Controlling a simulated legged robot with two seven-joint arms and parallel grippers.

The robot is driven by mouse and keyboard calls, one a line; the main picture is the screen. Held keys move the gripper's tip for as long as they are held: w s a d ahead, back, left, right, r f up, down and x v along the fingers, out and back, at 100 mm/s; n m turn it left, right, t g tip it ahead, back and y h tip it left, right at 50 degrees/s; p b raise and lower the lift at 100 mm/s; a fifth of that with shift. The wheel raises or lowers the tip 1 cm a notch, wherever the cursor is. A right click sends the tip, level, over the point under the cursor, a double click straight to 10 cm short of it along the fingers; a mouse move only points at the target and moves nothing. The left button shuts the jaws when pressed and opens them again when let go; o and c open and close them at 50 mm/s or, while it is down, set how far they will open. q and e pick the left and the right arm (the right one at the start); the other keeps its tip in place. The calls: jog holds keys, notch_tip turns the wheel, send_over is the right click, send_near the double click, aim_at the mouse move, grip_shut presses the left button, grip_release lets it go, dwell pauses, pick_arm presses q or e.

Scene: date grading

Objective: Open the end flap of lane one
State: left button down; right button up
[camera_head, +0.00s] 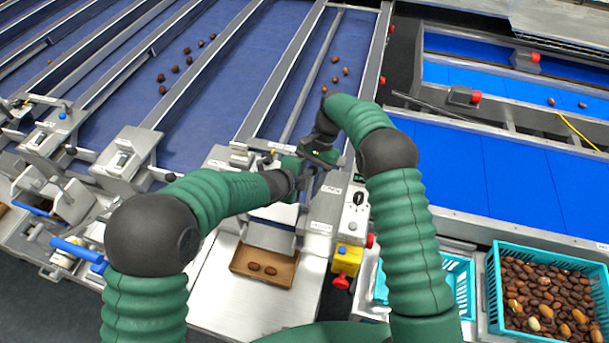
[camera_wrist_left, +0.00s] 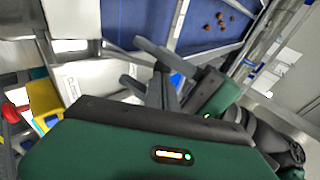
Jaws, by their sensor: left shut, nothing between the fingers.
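My left gripper (camera_head: 308,178) reaches in from the left over the near end of the right-hand sorting lane (camera_head: 310,100); its fingers are shut and empty. In the left wrist view its dark fingers (camera_wrist_left: 150,78) show in front of the lane end. My right gripper (camera_head: 318,153) is close by, at the same lane end, and its fingers are mostly hidden. A metal chute (camera_head: 270,237) slopes down from this lane end to a brown tray (camera_head: 245,262) holding two dates. The end flap is largely hidden behind my grippers, so I cannot tell its position.
Several dates (camera_head: 336,77) lie up the lane. A control panel (camera_head: 354,217) and a yellow box with a red knob (camera_head: 346,262) stand right of the chute. A teal crate (camera_head: 495,290) of dates is at the lower right. Blue handles (camera_head: 78,251) are at the left.

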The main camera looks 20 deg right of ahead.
jog(key=v, duration=1.1)
jog(key=shift+w+d+r, duration=0.15)
jog(key=shift+d, duration=0.15)
pick_arm(q)
jog(key=p+v, duration=0.1)
jog(key=v, duration=1.4)
jog(key=shift+r, duration=0.4)
pick_arm(e)
jog(key=s+a+f+n+t+h, duration=0.1)
jog(key=s+n, duration=0.3)
jog(key=s, duration=0.8)
jog(key=s+a+f+n+t+h, duration=0.1)
jog(key=s+a+n+t+h, duration=0.1)
jog(key=s, duration=1.1)
jog(key=n+t+h, duration=0.1)
jog(key=n+t, duration=0.1)
jog(key=n, duration=0.1)
jog(key=shift+a+f, duration=0.3)
pick_arm(q)
jog(key=shift+s+f, duration=0.1)
pick_arm(e)
jog(key=shift+f, duration=0.1)
